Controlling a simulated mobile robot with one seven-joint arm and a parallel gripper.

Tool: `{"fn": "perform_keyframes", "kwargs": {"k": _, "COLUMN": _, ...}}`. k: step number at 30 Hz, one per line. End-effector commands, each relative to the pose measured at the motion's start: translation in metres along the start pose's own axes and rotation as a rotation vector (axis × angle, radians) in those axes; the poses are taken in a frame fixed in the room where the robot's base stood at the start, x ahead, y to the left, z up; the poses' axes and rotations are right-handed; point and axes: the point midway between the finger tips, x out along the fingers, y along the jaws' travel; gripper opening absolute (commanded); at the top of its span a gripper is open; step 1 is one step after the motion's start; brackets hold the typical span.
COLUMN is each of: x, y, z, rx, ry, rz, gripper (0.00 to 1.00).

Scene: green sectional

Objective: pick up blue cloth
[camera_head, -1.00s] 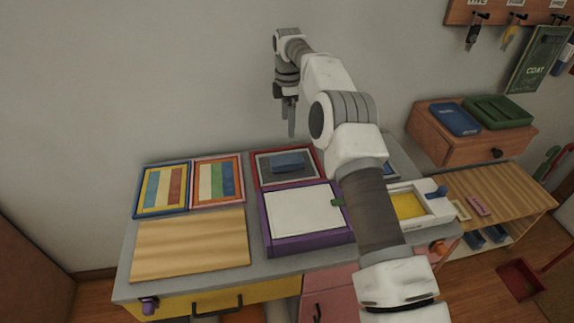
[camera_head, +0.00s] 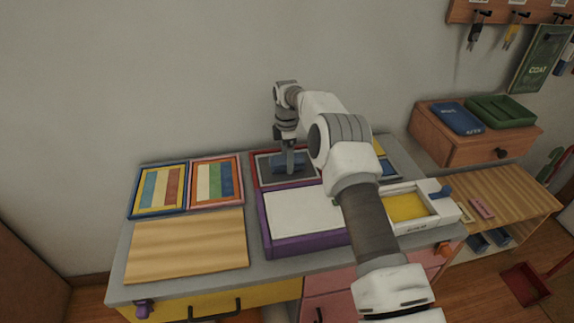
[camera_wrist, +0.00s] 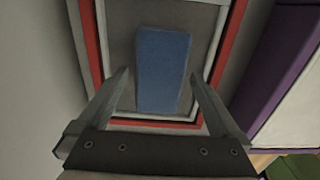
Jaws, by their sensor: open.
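The blue cloth (camera_head: 279,164) lies as a small folded block in the red-framed grey tray (camera_head: 257,172) at the back of the grey counter. In the wrist view the cloth (camera_wrist: 162,70) stands between my two fingers, with the red-rimmed tray (camera_wrist: 150,124) around it. My gripper (camera_head: 290,170) is open and points down over the cloth in the head view. In the wrist view my gripper (camera_wrist: 160,95) has a finger on each side of the cloth, with a gap on both sides. The fingertips partly hide the cloth in the head view.
A purple-sided box with a white top (camera_head: 300,212) stands directly in front of the tray. Two striped framed panels (camera_head: 188,188) lie to the left, with a wooden board (camera_head: 190,245) before them. A white tray with a yellow inside (camera_head: 408,207) is to the right. The wall is close behind.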

Motion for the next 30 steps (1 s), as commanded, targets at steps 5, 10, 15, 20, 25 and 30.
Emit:
{"fn": "perform_keyframes", "kwargs": {"k": 5, "x": 0.0079, "y": 0.0003, "z": 0.0, "rx": 0.0, "ry": 0.0, "rz": 0.002, "gripper": 1.0}}
{"fn": "perform_keyframes", "kwargs": {"k": 10, "x": 0.0075, "y": 0.0003, "z": 0.0001, "rx": 0.0, "ry": 0.0, "rz": 0.001, "gripper": 0.87}}
{"fn": "perform_keyframes", "kwargs": {"k": 15, "x": 0.0073, "y": 0.0003, "z": 0.0001, "rx": 0.0, "ry": 0.0, "rz": 0.001, "gripper": 0.57}}
{"fn": "perform_keyframes", "kwargs": {"k": 20, "x": 0.0071, "y": 0.0003, "z": 0.0001, "rx": 0.0, "ry": 0.0, "rz": 0.002, "gripper": 0.28}}
{"fn": "perform_keyframes", "kwargs": {"k": 25, "x": 0.0069, "y": 0.0004, "z": 0.0002, "rx": 0.0, "ry": 0.0, "rz": 0.002, "gripper": 0.26}}
{"fn": "perform_keyframes", "kwargs": {"k": 30, "x": 0.0029, "y": 0.0006, "z": 0.0002, "rx": 0.0, "ry": 0.0, "rz": 0.002, "gripper": 0.26}}
